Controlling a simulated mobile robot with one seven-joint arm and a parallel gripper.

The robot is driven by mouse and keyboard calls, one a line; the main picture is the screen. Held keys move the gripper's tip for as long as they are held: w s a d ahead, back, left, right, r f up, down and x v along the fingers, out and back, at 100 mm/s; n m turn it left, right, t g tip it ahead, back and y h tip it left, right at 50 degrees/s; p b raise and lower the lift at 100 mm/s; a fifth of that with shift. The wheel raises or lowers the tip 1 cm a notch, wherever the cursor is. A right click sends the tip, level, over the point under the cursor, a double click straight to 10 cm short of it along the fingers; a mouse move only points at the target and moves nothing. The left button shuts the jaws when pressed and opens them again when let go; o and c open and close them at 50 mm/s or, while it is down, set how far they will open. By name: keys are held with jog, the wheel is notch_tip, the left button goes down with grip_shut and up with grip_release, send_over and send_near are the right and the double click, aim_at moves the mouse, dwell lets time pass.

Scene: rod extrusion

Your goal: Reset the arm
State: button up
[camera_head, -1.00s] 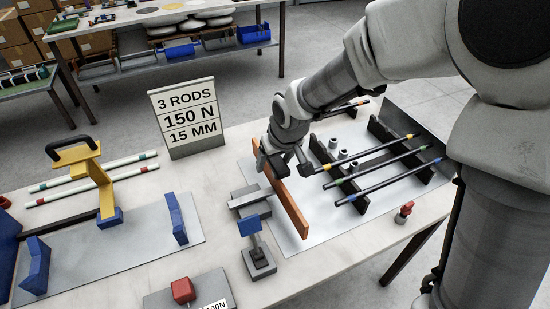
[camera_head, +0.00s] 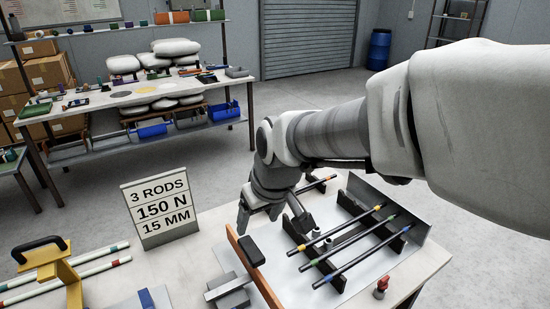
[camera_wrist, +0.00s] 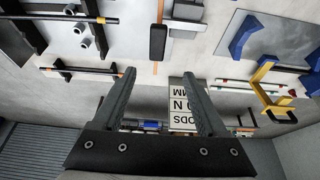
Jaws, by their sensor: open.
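My gripper (camera_head: 272,216) hangs above the white bench, over the area between the orange board and the rods. In the wrist view its two fingers (camera_wrist: 152,82) are spread wide with nothing between them. The orange upright board (camera_head: 254,265) stands below it, with a dark block (camera_head: 250,250) at its top edge. The dark block also shows in the wrist view (camera_wrist: 158,41), beyond the fingertips. Three dark rods with yellow (camera_head: 342,231), green (camera_head: 345,243) and blue (camera_head: 365,255) bands rest across black racks on the right.
A sign (camera_head: 160,208) reading "3 RODS 150 N 15 MM" stands left of my gripper. A yellow tool with a black handle (camera_head: 45,255) and pale rods (camera_head: 100,263) lie at left. A red knob (camera_head: 381,287) sits at the front right. A stocked table (camera_head: 150,95) stands behind.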

jog(key=shift+s+d+r, duration=0.1)
jog(key=shift+s+r, duration=0.05)
jog(key=shift+r, duration=0.25)
notch_tip(320, 180, up, 3)
jog(key=w+d+t, duration=0.1)
jog(key=w+d, duration=0.1)
jog(key=s+d+r+m+h+p, duration=0.1)
jog(key=s+d+m, duration=0.5)
jog(key=s+d, duration=0.9)
jog(key=shift+s+d+r+m+t+h+p, duration=0.35)
jog(key=shift+d+r+h, duration=0.4)
jog(key=shift+d, duration=0.35)
jog(key=shift+w+f, duration=0.1)
jog(key=shift+f, duration=0.05)
